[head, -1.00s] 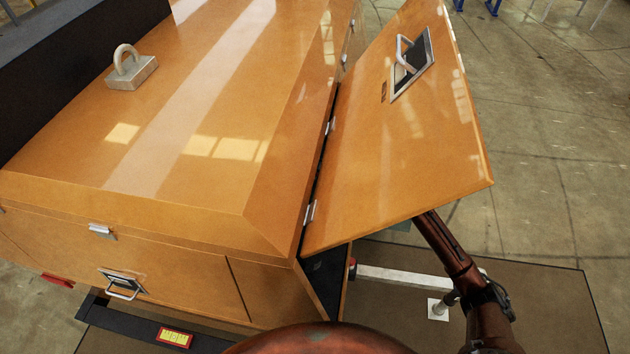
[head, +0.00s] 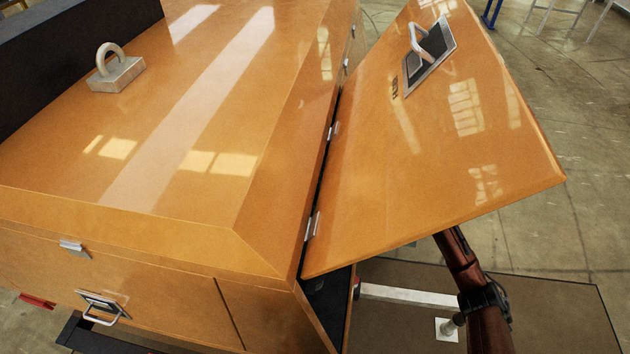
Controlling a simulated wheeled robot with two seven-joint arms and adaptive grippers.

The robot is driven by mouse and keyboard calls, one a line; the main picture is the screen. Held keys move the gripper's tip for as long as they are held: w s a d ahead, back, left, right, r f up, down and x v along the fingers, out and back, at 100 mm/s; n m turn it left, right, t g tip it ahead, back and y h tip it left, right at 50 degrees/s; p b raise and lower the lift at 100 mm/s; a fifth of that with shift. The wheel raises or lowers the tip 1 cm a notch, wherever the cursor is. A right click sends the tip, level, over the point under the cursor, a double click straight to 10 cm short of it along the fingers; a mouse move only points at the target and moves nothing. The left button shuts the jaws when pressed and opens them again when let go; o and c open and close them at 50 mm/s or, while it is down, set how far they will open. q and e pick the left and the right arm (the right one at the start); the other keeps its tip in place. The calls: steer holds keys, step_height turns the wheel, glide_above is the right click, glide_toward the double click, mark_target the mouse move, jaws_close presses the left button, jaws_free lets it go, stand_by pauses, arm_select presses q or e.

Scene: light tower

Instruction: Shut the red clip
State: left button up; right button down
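A silver latch (head: 73,248) sits on the upper edge of the case's front. The case's hinged side panel (head: 440,150) stands swung out to the right, with a gap below it. My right arm comes in from the lower right, and its end is hidden behind this panel, so the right gripper is not visible. My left gripper is out of view.
A metal loop handle (head: 115,72) stands on the case's top. A drawer-type handle (head: 102,308) is on the front and another (head: 428,48) on the panel. A pale bar (head: 405,295) lies low behind my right arm. Concrete floor is open at right.

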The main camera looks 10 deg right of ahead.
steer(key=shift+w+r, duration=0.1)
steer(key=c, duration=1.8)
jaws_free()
